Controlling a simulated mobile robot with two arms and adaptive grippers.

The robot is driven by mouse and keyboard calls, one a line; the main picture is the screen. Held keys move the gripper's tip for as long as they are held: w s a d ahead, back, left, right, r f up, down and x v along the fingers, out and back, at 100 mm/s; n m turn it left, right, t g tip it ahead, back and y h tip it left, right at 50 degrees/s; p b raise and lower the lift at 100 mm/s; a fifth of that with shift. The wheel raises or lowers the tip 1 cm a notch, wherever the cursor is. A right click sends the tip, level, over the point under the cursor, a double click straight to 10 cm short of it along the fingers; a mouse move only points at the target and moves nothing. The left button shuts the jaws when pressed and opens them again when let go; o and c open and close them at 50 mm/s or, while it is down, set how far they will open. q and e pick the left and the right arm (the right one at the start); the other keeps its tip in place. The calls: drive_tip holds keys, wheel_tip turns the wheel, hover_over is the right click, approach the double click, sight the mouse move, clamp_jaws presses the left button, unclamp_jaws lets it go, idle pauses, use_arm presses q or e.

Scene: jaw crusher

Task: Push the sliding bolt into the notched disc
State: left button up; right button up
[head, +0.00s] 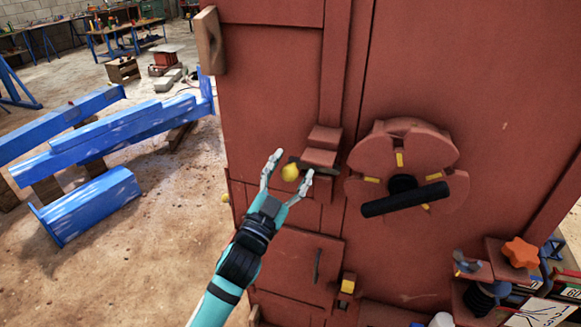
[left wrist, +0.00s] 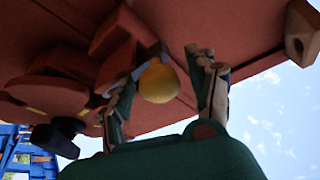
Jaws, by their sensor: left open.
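The sliding bolt ends in a yellow ball knob (head: 290,172) and runs into a red block housing (head: 320,150) on the red crusher wall. The notched disc (head: 440,150) is red with yellow marks and a black handle (head: 405,199), just right of the housing. My left gripper (head: 287,164) is open, with its fingers on either side of the knob. In the left wrist view the knob (left wrist: 159,83) sits between the spread fingers; I cannot tell whether either finger touches it. The bolt's far end is hidden by the housing. My right gripper is not in view.
A lower red hatch (head: 295,265) with a small yellow-marked latch (head: 347,286) is below. An orange star knob (head: 521,252) and clutter stand at the lower right. Blue beams (head: 95,205) lie on the floor at left. A wooden block (head: 209,40) sticks out at the wall's upper left.

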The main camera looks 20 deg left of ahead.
use_arm(q)
clamp_jaws()
idle(0.4)
drive_tip(key=shift+d, duration=0.1)
drive_tip(key=d, duration=0.4)
drive_tip(key=shift+f+b, duration=0.1)
drive_tip(key=shift+b, duration=0.25)
